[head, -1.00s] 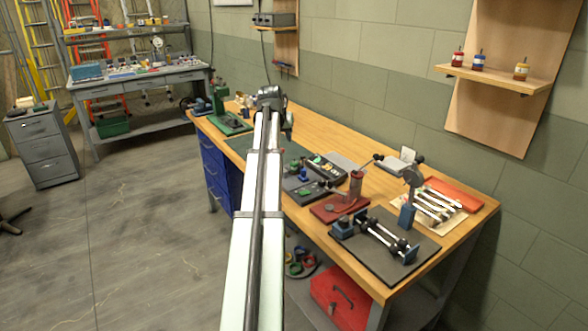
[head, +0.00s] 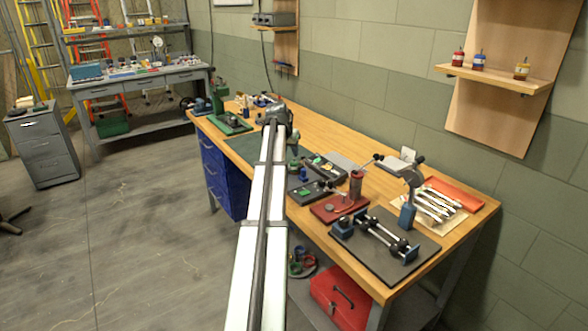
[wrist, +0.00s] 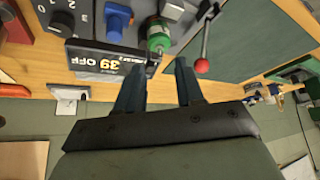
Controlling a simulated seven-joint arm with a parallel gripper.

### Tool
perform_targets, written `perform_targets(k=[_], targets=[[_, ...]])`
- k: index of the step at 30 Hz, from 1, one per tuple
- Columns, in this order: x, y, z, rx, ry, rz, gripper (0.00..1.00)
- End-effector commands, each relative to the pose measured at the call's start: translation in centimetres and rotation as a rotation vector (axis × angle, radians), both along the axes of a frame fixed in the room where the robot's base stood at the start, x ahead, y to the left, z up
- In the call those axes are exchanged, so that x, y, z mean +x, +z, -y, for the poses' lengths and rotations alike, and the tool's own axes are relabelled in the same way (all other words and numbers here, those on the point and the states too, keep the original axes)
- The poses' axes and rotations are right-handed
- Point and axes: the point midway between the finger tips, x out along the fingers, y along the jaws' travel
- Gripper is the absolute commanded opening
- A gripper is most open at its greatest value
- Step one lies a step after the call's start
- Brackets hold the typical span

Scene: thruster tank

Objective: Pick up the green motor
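The green motor (wrist: 159,36) shows at the top middle of the wrist view, a green cylinder with a pale end, set on a grey panel. My gripper (wrist: 160,63) is open, its two dark fingers spread toward the motor. The motor lies just beyond the fingertips, roughly in line with the gap, and nothing is between the fingers. In the head view my arm reaches over the workbench and I cannot make out the green motor for certain.
A blue motor (wrist: 118,18) stands beside the green one. A red-balled lever (wrist: 202,65) is close to the right finger. A dark lettered display (wrist: 103,60) lies near the left finger. The wooden workbench (head: 350,150) holds several fixtures.

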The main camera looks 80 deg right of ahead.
Motion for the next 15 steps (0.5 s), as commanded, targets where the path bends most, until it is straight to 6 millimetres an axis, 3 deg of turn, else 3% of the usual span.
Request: perform_targets(k=[8, 15], targets=[[-0.2, -1.0, 0.8, 0.000, 0.000, 0.000, 0.37], [-0.5, -3.6, 2.5, 0.001, 0.000, 0.000, 0.37]])
